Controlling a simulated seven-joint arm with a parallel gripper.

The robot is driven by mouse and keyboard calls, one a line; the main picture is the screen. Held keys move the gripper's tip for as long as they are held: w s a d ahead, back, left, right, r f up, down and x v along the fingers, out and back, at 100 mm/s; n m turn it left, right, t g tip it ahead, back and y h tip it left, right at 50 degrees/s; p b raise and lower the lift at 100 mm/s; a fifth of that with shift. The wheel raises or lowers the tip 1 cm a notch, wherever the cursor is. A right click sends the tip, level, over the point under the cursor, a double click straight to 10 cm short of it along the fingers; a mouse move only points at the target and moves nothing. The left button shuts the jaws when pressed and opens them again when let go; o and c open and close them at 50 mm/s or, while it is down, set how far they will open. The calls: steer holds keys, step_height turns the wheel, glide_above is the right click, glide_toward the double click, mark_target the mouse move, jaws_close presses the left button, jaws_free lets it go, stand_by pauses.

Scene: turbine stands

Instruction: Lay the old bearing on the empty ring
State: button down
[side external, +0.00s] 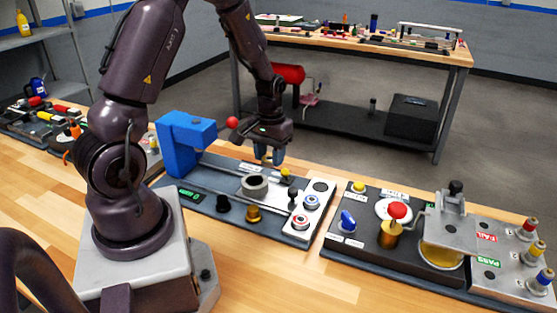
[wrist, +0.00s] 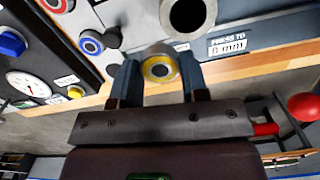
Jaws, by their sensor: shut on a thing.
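My gripper (wrist: 158,82) is shut on a small round bearing (wrist: 159,69) with a silver rim, a yellow band and a dark centre. In the side view my gripper (side external: 270,158) hangs in the air above the press station; the bearing cannot be made out there. A thick grey ring (side external: 254,186) stands on the station, below and a little left of the fingertips. It also shows at the top of the wrist view (wrist: 188,14), cut off by the edge, with a dark hollow and nothing seen in it. The bearing is apart from the ring in the picture.
A blue press frame (side external: 188,142) with a red knob stands left of my gripper. A black plug (side external: 223,204) and a brass piece (side external: 253,213) stand in front of the ring. A test station (side external: 396,235) with gauge and clamp is at right.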

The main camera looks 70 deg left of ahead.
steer(key=w+d+m, duration=0.1)
steer(key=w, duration=0.3)
steer(key=w+d+f+m, duration=0.1)
steer(key=w, duration=0.3)
steer(key=w+d+f+m, duration=0.1)
steer(key=w, duration=0.3)
steer(key=shift+w+d, duration=0.2)
steer(key=shift+w+a+r, duration=0.1)
steer(key=shift+w+r, duration=0.15)
steer(key=shift+w, duration=0.1)
glide_above(320, 187)
steer(key=shift+f, duration=2.3)
steer(key=shift+f, duration=0.6)
steer(key=shift+f, duration=0.15)
steer(key=shift+f, duration=0.15)
steer(key=shift+f, duration=0.3)
steer(key=shift+f, duration=0.3)
